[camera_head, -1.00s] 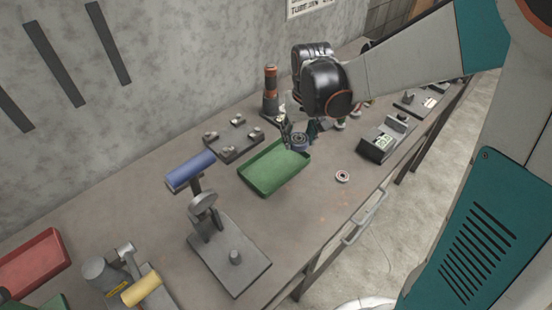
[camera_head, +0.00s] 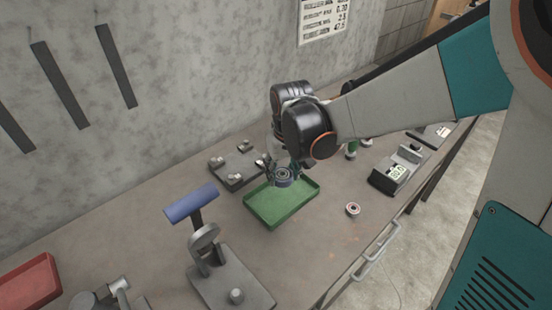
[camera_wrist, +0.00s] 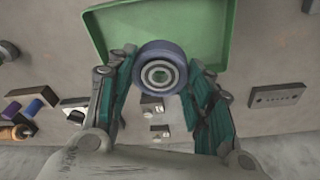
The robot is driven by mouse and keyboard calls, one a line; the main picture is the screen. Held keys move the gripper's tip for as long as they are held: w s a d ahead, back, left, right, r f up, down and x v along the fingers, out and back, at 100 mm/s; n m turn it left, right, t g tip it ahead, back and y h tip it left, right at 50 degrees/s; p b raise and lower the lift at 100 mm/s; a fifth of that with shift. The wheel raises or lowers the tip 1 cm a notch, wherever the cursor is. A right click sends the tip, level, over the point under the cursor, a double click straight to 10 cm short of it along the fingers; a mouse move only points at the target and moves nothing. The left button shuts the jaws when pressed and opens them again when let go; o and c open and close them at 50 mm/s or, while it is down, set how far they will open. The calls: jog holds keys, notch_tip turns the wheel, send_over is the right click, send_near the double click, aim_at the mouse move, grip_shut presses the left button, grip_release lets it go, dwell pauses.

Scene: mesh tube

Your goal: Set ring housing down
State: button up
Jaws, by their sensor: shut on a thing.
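The ring housing (camera_head: 283,177) is a dark blue-grey ring with a lighter bearing-like centre. My gripper (camera_head: 277,170) is shut on it and holds it over the far end of a green tray (camera_head: 262,220). In the wrist view the ring housing (camera_wrist: 160,69) sits between the two fingers of my gripper (camera_wrist: 159,80), in front of the green tray (camera_wrist: 222,45). The tray looks empty where it shows. I cannot tell the exact height of the ring above the tray.
A small ring part (camera_head: 353,209) lies right of the tray. A grey fixture plate (camera_head: 236,168) stands behind it. A blue-handled press (camera_head: 205,245) stands at the front left, a device with a display (camera_head: 397,172) at the right, and a red tray (camera_head: 28,284) at the far left.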

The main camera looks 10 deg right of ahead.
aim_at(281, 197)
notch_tip(281, 197, down, 8)
jog(key=shift+f+b, duration=0.1)
jog(key=shift+b, duration=1.1)
jog(key=o, duration=1.3)
jog(key=shift+f, duration=0.1)
